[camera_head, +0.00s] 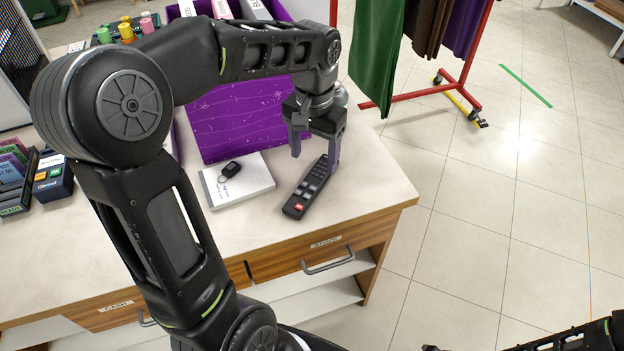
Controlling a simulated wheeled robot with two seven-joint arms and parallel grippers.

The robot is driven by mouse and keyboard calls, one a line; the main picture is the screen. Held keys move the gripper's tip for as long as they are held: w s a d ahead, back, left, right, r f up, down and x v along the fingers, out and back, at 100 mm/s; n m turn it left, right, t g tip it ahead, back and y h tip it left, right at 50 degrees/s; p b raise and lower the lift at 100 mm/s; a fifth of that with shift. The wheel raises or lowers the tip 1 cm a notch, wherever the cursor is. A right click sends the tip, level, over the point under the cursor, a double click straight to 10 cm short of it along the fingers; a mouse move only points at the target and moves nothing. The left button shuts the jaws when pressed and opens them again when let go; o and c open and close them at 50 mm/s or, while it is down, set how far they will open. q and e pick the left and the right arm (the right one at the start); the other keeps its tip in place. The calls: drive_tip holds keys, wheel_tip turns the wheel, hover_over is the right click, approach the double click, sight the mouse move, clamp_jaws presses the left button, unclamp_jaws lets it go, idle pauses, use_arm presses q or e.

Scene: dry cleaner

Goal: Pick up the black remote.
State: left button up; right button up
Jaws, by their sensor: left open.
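The black remote (304,193) lies on the counter near its right end, slanting from lower left to upper right. It has rows of buttons and a red button near its lower end. My left gripper (316,163) points down over the upper end of the remote, with its fingers apart. One finger is left of the remote and the other is at its right side near the upper end. I cannot tell whether either finger touches it. Part of my right arm (580,338) shows at the bottom right; its gripper cannot be made out.
A white box (252,190) with a black key fob (231,169) on it lies just left of the remote. A purple box (240,125) stands behind. The counter (370,190) is bare right of the remote. A garment rack (466,75) stands on the floor beyond.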

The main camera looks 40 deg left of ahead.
sight(312, 182)
use_arm(q)
drive_tip(key=shift+f, duration=1.35)
drive_tip(key=shift+f, duration=0.1)
wheel_tip(312, 182, down, 5)
drive_tip(key=shift+s+a+f, duration=0.1)
drive_tip(key=shift+a, duration=0.05)
drive_tip(key=shift+c, duration=0.5)
clamp_jaws()
